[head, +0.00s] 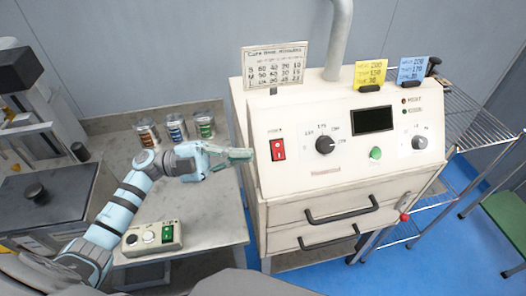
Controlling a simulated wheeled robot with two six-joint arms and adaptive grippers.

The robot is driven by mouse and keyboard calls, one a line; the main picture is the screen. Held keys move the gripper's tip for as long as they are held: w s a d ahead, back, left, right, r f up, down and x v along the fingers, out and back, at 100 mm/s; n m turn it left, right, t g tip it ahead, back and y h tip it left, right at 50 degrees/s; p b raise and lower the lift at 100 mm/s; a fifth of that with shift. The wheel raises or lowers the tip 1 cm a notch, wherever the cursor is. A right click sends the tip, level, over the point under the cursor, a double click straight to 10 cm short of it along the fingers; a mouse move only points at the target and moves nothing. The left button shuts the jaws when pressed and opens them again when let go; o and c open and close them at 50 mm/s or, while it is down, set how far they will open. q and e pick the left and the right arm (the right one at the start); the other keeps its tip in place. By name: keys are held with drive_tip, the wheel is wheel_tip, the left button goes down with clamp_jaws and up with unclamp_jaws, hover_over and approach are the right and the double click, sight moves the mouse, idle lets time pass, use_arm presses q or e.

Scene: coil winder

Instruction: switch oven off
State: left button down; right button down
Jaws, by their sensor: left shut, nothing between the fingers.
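The oven (345,180) is a cream cabinet with a sloped control panel. At the panel's left is a red rocker switch (278,149), and to its right are a black dial (325,145), a dark display (372,120), a green button (376,153) and a smaller dial (419,142). My left gripper (250,154) is shut and empty, its greenish fingertips pointing right, just left of the red switch in the picture. I cannot tell whether it touches the panel edge. My right gripper is not in view.
A control box (152,238) with a green switch sits on the grey table (210,215) below my left arm. Several cans (176,127) stand at the table's back. Cards stand on the oven top. A wire rack (480,130) is at the right.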

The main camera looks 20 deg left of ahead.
use_arm(q)
drive_tip(key=v, duration=0.3)
drive_tip(key=shift+a+f, duration=0.2)
drive_tip(key=shift+a, duration=0.1)
drive_tip(key=shift+w, duration=0.2)
